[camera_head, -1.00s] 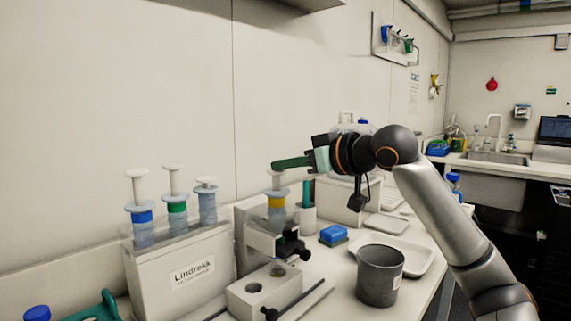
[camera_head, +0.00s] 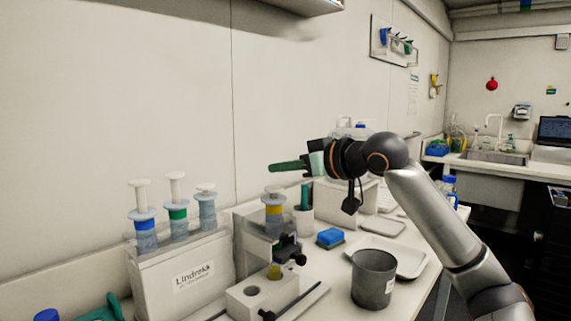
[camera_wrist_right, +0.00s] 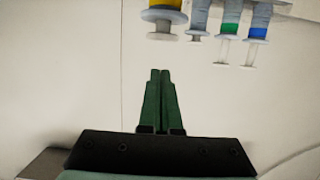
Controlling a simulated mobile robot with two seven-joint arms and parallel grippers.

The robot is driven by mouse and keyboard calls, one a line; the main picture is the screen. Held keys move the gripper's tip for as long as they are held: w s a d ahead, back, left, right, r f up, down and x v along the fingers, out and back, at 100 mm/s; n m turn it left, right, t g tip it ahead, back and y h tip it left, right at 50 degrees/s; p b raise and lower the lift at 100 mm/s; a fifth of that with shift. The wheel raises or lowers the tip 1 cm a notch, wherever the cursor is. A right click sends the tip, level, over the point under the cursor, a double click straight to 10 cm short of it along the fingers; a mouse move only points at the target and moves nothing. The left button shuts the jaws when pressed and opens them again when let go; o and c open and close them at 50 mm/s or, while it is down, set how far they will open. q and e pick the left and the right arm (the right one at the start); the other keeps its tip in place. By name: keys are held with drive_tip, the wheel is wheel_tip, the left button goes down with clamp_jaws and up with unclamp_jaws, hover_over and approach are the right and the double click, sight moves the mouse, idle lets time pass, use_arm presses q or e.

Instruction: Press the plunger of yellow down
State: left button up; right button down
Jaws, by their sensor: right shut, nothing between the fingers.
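The syringe with the yellow band (camera_head: 274,211) stands upright in a clamp stand with a black knob (camera_head: 289,251). Its white plunger top (camera_head: 274,189) sits low, just above the barrel flange. In the right wrist view the yellow syringe (camera_wrist_right: 166,4) shows upside down at the top edge, cut off, with its plunger top (camera_wrist_right: 162,36) close to the flange. My right gripper (camera_head: 272,168) is shut and empty, with its green fingers just above the plunger and a small gap between. The fingertips (camera_wrist_right: 160,72) also show in the right wrist view. My left gripper is not in view.
A white rack (camera_head: 185,275) holds blue, green and grey-blue syringes with raised plungers to the left. A white block with holes (camera_head: 258,296) stands in front. A grey cup (camera_head: 374,279), a blue sponge-like block (camera_head: 330,237) and a tray (camera_head: 411,262) are to the right.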

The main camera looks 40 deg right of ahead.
drive_tip(key=shift+r+p, duration=0.6)
drive_tip(key=shift+r, duration=0.2)
use_arm(q)
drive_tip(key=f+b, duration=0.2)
drive_tip(key=b, duration=0.3)
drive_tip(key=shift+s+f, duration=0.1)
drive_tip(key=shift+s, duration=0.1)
use_arm(e)
drive_tip(key=a+v, duration=0.1)
drive_tip(key=v, duration=0.8)
drive_tip(key=shift+s+d+f, duration=0.15)
drive_tip(key=shift+s+d, duration=0.35)
